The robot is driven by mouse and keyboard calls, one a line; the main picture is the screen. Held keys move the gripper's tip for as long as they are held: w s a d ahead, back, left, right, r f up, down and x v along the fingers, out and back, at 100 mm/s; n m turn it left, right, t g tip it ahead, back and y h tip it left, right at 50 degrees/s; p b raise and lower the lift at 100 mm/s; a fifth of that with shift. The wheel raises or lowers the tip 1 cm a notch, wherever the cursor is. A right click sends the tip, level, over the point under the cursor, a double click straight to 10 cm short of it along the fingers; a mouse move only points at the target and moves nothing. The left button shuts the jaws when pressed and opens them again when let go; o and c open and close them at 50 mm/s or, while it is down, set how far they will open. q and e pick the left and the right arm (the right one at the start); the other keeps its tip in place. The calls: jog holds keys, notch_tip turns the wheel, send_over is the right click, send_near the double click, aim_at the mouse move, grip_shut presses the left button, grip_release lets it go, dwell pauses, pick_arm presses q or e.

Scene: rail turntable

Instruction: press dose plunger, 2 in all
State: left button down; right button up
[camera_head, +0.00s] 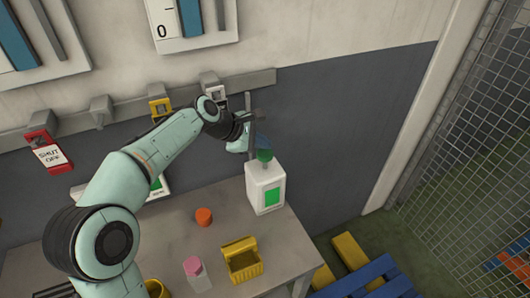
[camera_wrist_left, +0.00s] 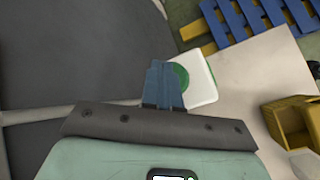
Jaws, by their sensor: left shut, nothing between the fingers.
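A white dispenser bottle (camera_head: 259,196) with a green label and a green top (camera_head: 264,155) stands at the right back of the table. My left gripper (camera_head: 262,143) is right at the green top, with its fingers shut and nothing between them. In the left wrist view the blue fingers (camera_wrist_left: 165,85) overlap the green top (camera_wrist_left: 181,76) and partly hide it. The white bottle body (camera_wrist_left: 203,84) shows beside them. I cannot tell whether the fingertips touch the top. My right gripper is in neither view.
On the table (camera_head: 215,240) are an orange cap (camera_head: 204,216), a pink-capped bottle (camera_head: 193,268) and a yellow bin (camera_head: 243,267). A wall rail (camera_head: 130,107) runs behind, with a red SHUT OFF tag (camera_head: 52,156). A blue pallet (camera_head: 375,278) lies at the right.

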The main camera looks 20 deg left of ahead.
aim_at(264, 154)
pick_arm(q)
jog(key=shift+f, duration=0.15)
jog(key=shift+f, duration=0.3)
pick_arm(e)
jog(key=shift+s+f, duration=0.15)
pick_arm(q)
jog(key=shift+f+b, duration=0.65)
jog(key=shift+f, duration=0.8)
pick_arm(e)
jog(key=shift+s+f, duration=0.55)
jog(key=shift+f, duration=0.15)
pick_arm(q)
jog(key=shift+r, duration=0.1)
dwell(0.4)
jog(key=shift+w+r+p, duration=0.1)
jog(key=shift+r+p, duration=1.05)
jog(key=shift+r, duration=0.55)
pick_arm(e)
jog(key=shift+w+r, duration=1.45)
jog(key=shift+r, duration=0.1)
